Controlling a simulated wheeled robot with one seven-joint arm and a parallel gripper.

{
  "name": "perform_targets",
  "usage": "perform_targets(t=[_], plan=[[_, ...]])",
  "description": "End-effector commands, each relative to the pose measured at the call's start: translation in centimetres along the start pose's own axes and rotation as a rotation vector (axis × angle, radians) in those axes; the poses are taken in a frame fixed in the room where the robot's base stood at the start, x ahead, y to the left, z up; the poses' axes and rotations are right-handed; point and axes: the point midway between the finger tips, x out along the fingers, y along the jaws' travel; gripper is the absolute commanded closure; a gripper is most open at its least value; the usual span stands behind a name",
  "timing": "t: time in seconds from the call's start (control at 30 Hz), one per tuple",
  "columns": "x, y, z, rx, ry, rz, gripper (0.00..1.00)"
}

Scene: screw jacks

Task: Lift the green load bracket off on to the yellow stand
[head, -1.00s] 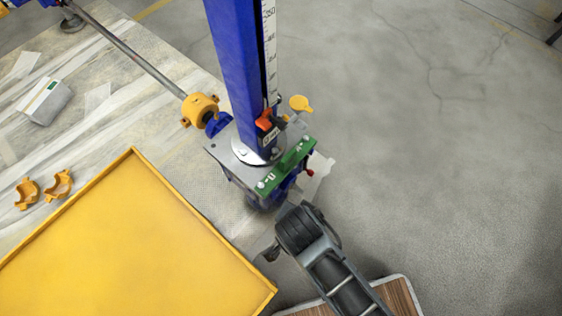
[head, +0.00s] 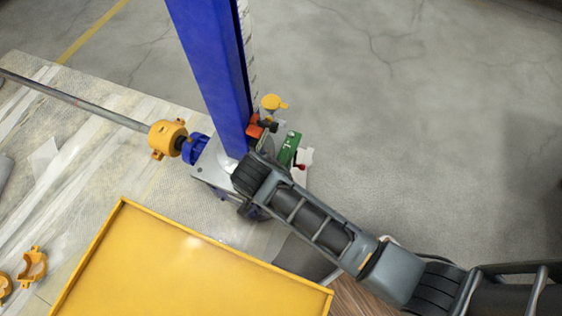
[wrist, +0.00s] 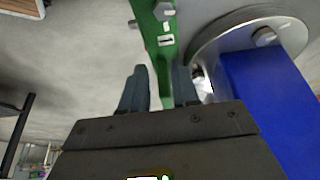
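The green load bracket (head: 290,148) is on the plate at the foot of the blue column, partly covered by my arm in the head view. In the wrist view the green bracket (wrist: 157,35) runs up between the fingers of my gripper (wrist: 160,88). The fingers are open, one on each side of it. A gap shows between the left finger and the bracket; the right finger is close to it, and I cannot tell whether it touches. The yellow stand (head: 190,262) has a flat, empty top with a raised rim, at the front left of the jack.
The blue column (head: 212,75) rises right beside the bracket. An orange-and-black part (head: 262,126) and a yellow knob (head: 272,102) sit close to it. A rod with a yellow coupling (head: 168,138) reaches the jack from the left. The floor to the right is clear.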

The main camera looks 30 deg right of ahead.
Motion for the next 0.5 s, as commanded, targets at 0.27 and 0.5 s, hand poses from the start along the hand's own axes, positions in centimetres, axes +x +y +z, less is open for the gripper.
perform_targets(t=[0.27, 0.5], plan=[[0.8, 0.0, -2.0, 0.000, 0.000, -0.001, 0.70], [2.2, 0.0, -5.5, 0.003, 0.001, 0.000, 0.70]])
